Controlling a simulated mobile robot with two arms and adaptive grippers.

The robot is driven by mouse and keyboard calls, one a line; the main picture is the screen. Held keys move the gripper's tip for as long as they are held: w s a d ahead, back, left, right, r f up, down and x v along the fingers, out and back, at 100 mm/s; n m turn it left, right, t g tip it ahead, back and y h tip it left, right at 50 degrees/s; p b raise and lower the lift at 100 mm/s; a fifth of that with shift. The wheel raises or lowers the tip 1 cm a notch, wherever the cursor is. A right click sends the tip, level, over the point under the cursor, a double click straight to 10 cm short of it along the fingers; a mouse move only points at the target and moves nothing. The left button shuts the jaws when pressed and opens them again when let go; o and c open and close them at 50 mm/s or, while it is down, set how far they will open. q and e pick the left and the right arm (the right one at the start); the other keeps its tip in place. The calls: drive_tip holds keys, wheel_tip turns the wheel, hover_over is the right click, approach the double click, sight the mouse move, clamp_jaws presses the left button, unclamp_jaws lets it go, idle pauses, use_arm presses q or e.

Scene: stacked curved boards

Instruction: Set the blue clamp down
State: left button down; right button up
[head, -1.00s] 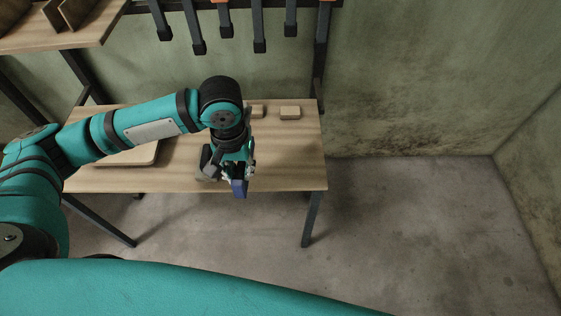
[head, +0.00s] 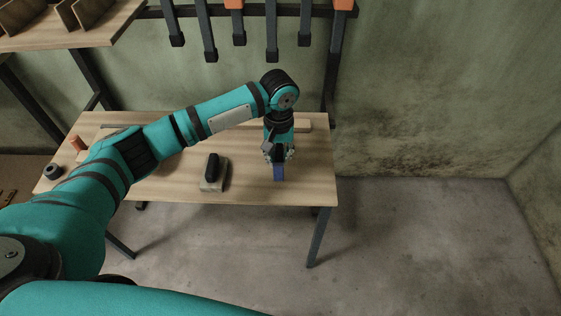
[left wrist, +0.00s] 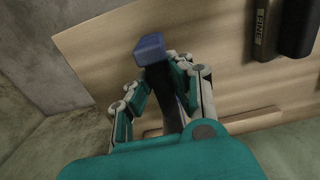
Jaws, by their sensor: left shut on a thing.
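The blue clamp (head: 279,172) is in my left gripper (head: 278,155), over the right part of the wooden table (head: 240,185) in the head view. In the left wrist view the clamp's blue end (left wrist: 149,48) sticks out past the fingers of my left gripper (left wrist: 165,88), with its dark bar running back between them. The gripper is shut on it. I cannot tell whether the clamp touches the tabletop. My right gripper is not in view.
A black-topped block (head: 212,170) stands on the table left of the gripper. An orange cylinder (head: 77,143) and a dark round piece (head: 53,171) are at the left end. Clamps (head: 271,35) hang from a rack behind. The table's front right corner is clear.

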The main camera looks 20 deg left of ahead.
use_arm(q)
drive_tip(key=shift+w+d, duration=0.15)
drive_tip(key=shift+w, duration=0.35)
wheel_tip(320, 180, down, 3)
drive_tip(key=shift+f, duration=0.25)
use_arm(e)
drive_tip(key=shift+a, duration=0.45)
use_arm(q)
drive_tip(key=c, duration=1.2)
unclamp_jaws()
drive_tip(key=shift+s+f, duration=0.1)
drive_tip(key=shift+f, duration=0.05)
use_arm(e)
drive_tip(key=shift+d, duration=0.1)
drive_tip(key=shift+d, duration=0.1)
